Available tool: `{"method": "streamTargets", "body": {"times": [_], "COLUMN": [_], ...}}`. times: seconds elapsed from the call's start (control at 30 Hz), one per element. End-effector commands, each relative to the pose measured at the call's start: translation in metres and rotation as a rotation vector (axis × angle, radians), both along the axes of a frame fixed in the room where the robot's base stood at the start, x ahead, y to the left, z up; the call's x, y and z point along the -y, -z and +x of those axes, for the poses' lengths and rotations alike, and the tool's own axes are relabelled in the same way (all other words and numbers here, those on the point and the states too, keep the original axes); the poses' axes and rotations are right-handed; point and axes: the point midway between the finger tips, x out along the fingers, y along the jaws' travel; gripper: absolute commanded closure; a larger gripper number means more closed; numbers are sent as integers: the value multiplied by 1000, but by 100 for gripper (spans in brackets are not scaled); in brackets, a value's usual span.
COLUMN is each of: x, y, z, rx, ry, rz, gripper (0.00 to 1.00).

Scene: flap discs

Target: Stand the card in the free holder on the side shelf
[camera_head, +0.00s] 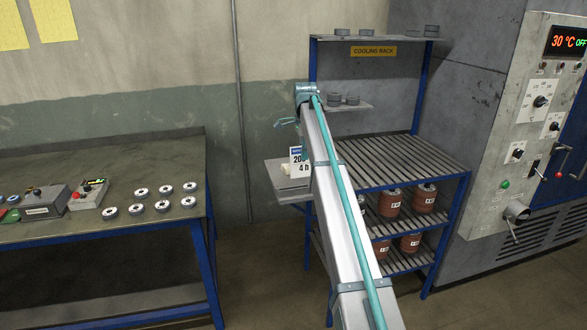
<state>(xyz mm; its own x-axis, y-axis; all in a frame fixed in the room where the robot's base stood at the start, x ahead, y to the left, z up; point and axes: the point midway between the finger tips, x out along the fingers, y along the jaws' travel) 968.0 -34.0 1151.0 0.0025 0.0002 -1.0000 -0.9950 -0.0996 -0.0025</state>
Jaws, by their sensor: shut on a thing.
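The card (296,158) is white with a blue strip on top and the black print "200" and "4 h". It is upright above the grey side shelf (291,194), left of the rack. My gripper (290,123) is mostly hidden by my own arm, with only a teal part showing above the card. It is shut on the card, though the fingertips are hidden. A small pale block (286,170), perhaps a holder, shows on the side shelf just left of the card. I cannot tell whether the card touches it.
The blue-framed cooling rack (405,160) stands right of the side shelf, with brown containers (424,198) lower down. A workbench (150,160) with several discs (162,206) is at left. A control cabinet (520,130) is at right.

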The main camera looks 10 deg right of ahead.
Motion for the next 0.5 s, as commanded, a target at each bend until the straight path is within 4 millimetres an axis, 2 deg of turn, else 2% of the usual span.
{"method": "streamTargets", "body": {"times": [0.2,0.5], "x": [-22,-32], "y": [32,49], "z": [13,20], "rx": [-3,-2], "ry": [0,0], "rz": [0,0], "gripper": [100,100]}}
